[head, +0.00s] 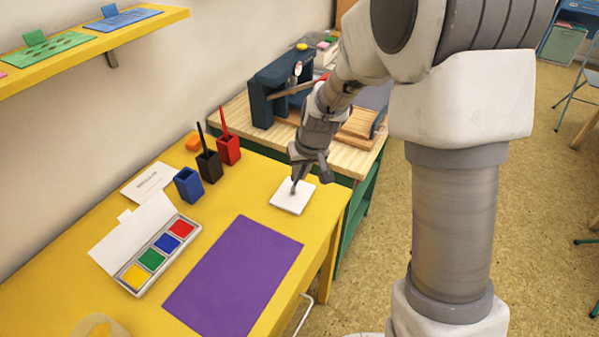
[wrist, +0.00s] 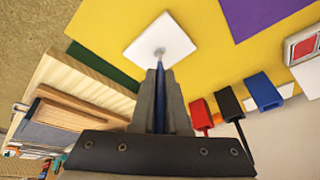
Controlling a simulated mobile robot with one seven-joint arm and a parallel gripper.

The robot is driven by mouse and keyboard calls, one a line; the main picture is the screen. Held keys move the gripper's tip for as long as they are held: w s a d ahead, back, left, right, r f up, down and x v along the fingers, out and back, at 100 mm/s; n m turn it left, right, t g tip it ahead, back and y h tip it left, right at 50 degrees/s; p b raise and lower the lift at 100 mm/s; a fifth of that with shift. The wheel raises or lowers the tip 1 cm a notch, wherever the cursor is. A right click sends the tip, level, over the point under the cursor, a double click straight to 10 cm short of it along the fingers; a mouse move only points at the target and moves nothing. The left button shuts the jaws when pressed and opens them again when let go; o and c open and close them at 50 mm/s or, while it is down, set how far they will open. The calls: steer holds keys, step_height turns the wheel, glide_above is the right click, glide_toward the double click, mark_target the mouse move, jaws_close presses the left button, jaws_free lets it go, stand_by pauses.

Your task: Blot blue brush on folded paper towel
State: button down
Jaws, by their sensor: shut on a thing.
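A white folded paper towel (head: 291,202) lies flat on the yellow table near its right end; it also shows in the wrist view (wrist: 146,48). My gripper (head: 300,172) is above the towel, pointing down. In the wrist view, my gripper (wrist: 161,80) is shut on the blue brush (wrist: 160,62).
Blue (head: 188,184), black (head: 209,166) and red (head: 229,149) holders stand left of the towel; the black and red ones hold brushes. An open inkpad set (head: 144,295) and a purple sheet (head: 235,275) lie nearer. A wooden bench (head: 240,116) adjoins the table behind.

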steer(key=shift+r+p, duration=2.55)
steer(key=shift+r, duration=0.95)
